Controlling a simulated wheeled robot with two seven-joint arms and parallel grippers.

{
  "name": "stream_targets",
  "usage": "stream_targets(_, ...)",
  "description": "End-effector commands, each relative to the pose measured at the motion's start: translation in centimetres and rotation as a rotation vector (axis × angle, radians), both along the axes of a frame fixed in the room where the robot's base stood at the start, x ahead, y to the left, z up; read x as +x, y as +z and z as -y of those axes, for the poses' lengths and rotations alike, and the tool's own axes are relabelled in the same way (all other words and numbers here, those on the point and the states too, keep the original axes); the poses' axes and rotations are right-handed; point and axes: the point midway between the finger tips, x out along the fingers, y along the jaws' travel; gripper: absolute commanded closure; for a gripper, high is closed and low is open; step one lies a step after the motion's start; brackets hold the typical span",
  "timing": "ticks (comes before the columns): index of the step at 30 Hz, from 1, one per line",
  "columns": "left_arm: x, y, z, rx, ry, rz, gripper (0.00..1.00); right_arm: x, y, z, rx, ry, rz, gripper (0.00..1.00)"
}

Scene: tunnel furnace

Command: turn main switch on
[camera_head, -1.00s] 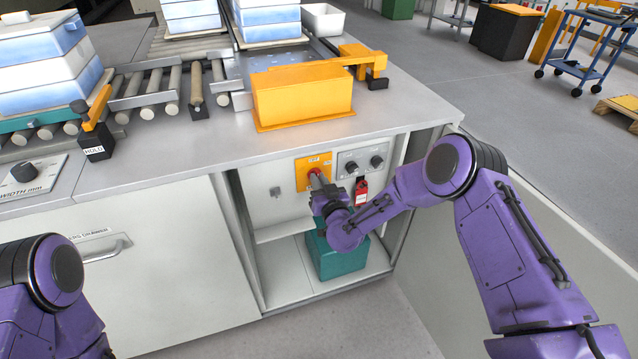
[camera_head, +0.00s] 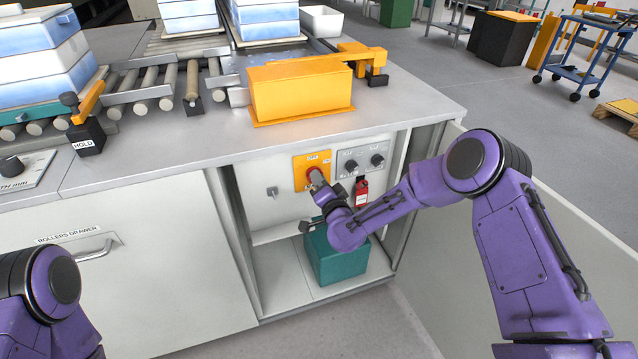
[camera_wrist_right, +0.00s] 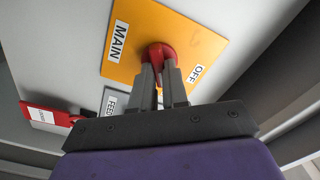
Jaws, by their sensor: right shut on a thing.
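The main switch is a red knob (camera_wrist_right: 158,54) on a yellow plate (camera_wrist_right: 185,38) labelled MAIN and OFF in the right wrist view. In the head view the yellow plate (camera_head: 309,160) is on the back panel inside the open cabinet. My right gripper (camera_wrist_right: 160,68) is shut on the red knob, one finger on each side. In the head view my right gripper (camera_head: 314,178) reaches into the cabinet and hides part of the knob. My left arm shows at the lower left of the head view, but its gripper is out of frame.
A panel with two black knobs (camera_head: 363,160) is right of the yellow plate. A red tag (camera_head: 361,192) hangs below it; it also shows in the right wrist view (camera_wrist_right: 48,116). A teal box (camera_head: 340,262) stands on the cabinet floor. The open door (camera_head: 440,250) is at the right.

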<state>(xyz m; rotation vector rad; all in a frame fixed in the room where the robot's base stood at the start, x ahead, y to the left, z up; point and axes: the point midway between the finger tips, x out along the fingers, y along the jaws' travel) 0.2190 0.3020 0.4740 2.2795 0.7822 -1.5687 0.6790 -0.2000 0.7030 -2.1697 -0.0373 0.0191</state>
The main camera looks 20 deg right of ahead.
Motion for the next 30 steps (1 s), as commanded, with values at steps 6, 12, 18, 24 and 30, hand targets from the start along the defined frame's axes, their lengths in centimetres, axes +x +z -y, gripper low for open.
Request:
stream_targets(6, 0.00, -0.42, 0.00, 0.000, 0.000, 0.000, 0.24, -0.03, -0.15, 0.12, 0.068, -0.002, -0.003, 1.00)
stream_targets(12, 0.00, -0.49, 0.00, 0.000, 0.000, 0.000, 0.24, -0.03, -0.12, 0.11, 0.091, -0.001, -0.005, 1.00)
stream_targets(18, 0.00, -0.48, 0.00, 0.000, 0.000, 0.000, 0.24, -0.04, -0.11, 0.10, 0.093, -0.001, -0.005, 1.00)
stream_targets(24, 0.00, -0.48, 0.00, 0.000, 0.000, 0.000, 0.24, -0.04, -0.13, 0.10, 0.093, -0.002, -0.006, 0.70)
stream_targets(30, 0.00, -0.48, 0.00, 0.000, 0.000, 0.000, 0.24, -0.03, -0.09, 0.08, 0.092, -0.001, -0.005, 0.61)
